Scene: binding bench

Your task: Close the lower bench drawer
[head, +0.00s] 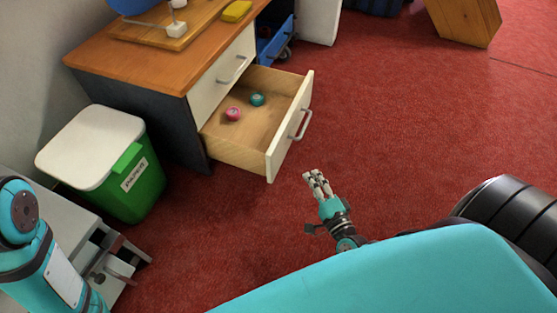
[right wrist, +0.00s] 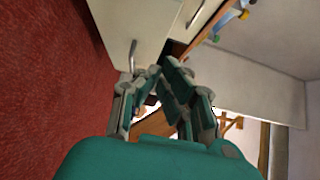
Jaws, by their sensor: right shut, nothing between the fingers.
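The lower bench drawer (head: 291,128) is pulled well out of the bench (head: 150,62) in the head view. It has a cream front with a metal handle (head: 304,124). A pink roll (head: 233,114) and a teal roll (head: 257,99) lie inside it. My right gripper (head: 316,178) is shut and empty, in front of the drawer and apart from it in the head view. In the right wrist view its fingers (right wrist: 160,82) are close together, with the drawer front (right wrist: 137,25) and handle (right wrist: 132,56) beyond them. My left gripper does not show; only part of my left arm is at the lower left.
The upper drawer (head: 222,75) looks shut. A green bin (head: 128,180) with a white lid stands left of the bench. A grey stool-like unit (head: 92,240) is nearer. Red carpet (head: 390,110) is clear right of the drawer. A wooden block (head: 465,22) stands far right.

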